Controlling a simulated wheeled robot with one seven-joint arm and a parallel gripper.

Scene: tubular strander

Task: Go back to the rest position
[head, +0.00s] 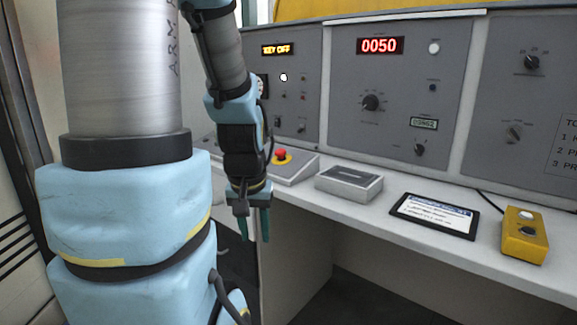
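My gripper (254,225) hangs pointing down at the front edge of the desk, left of the picture's middle. Its two teal fingers show a gap between them, and nothing is seen in it. My arm fills the left side and hides part of the control panel and the desk's left end. The grey control panel (455,110) stands behind the desk. The red display (380,46) reads 0050.
The desk (400,250) carries a red emergency button (282,155) on a grey box, a grey flat box (348,183), a black-framed card (434,215) and a yellow button box (524,235). Open space lies under the desk. A dark-slatted panel (14,230) stands at the far left.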

